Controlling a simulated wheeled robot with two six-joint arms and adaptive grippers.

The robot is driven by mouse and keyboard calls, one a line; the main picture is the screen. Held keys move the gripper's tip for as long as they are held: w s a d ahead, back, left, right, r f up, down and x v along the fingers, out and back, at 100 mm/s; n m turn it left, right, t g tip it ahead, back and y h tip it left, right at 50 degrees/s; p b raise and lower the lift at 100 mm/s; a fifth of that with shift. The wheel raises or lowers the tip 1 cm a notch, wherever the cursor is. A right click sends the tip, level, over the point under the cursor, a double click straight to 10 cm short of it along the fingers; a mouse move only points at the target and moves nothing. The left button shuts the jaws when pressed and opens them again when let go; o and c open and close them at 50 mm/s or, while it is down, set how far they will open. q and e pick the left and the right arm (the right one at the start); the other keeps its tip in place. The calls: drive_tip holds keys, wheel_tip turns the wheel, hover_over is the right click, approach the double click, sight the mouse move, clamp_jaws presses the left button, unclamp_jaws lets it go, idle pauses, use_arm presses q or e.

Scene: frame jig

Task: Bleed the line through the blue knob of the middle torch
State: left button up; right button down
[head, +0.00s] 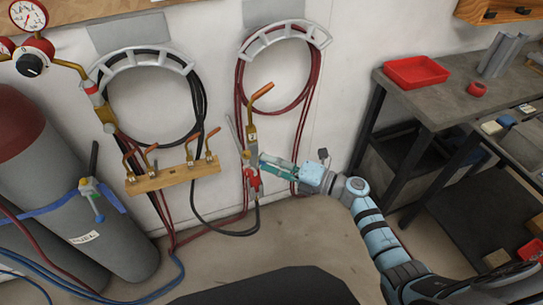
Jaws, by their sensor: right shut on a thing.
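A torch (252,152) stands upright beside the right end of the wooden rack (172,180), its bent copper tip pointing up and right. A red part (253,186) shows at its lower end, with hoses below. My right gripper (263,166) reaches in from the right and is shut on this torch. The fingers cover part of the torch body, and I cannot make out a blue knob there. Several copper tips (152,156) stick up from the rack; the bodies beneath are small and hard to tell apart. My left gripper is not in view.
Coiled black hose (203,100) and red hose (239,75) hang on wall brackets. Gas cylinders (110,245) stand at the left, with hoses around them. A grey workbench (430,100) with a red tray (416,72) is at the right. Floor in front of the rack is clear.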

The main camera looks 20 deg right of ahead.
drive_tip(key=shift+m+p, duration=0.85)
drive_tip(key=shift+m, duration=0.85)
drive_tip(key=c, duration=1.4)
unclamp_jaws()
drive_tip(key=v, duration=1.2)
